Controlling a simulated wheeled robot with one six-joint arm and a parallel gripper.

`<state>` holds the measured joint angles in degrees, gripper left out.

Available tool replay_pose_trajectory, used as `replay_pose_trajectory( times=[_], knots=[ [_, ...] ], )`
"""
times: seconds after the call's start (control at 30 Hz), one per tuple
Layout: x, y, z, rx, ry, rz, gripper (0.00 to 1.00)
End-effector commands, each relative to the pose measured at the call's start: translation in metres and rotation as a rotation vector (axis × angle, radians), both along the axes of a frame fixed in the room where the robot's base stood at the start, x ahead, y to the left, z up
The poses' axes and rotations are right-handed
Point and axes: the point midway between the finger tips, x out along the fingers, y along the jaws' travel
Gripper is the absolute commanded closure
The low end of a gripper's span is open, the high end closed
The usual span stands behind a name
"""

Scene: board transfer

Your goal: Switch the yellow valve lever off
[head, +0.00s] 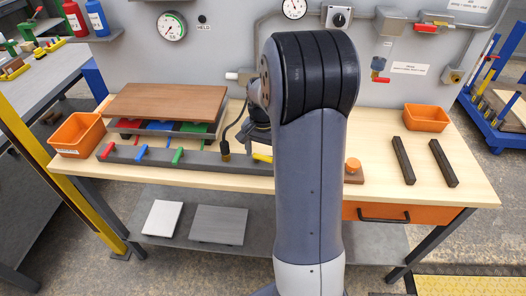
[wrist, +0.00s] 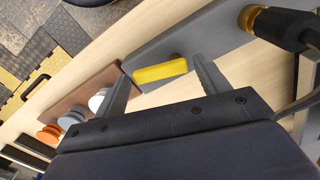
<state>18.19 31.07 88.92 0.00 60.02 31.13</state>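The yellow valve lever (wrist: 160,71) sits near the end of a grey bar (wrist: 190,40) in the wrist view. It lies at a slant across that view. In the head view only its left part (head: 262,157) shows beside my arm, on the grey bar (head: 215,161) with red, blue and green levers. My gripper (wrist: 158,68) is open, with one finger on each side of the yellow lever as seen from the wrist. Contact cannot be told.
A brass fitting (wrist: 253,18) with a black hose end stands on the bar beside the lever. A brown block (wrist: 85,105) with round knobs lies on the other side. Two dark bars (head: 403,160) and an orange bin (head: 426,124) are at the right; a brown board (head: 165,101) is at the left.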

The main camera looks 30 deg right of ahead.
Motion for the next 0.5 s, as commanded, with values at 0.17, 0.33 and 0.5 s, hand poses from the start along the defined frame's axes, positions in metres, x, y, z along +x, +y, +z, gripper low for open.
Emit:
replay_pose_trajectory(
  times=[0.17,0.33,0.5],
  knots=[
    [0.0001,-0.0001,0.0003,0.000,0.000,0.000,0.44],
    [0.0001,-0.0001,0.0003,0.000,0.000,0.000,0.58],
    [0.0003,-0.0003,0.0005,0.000,0.000,0.009,0.64]
  ],
)
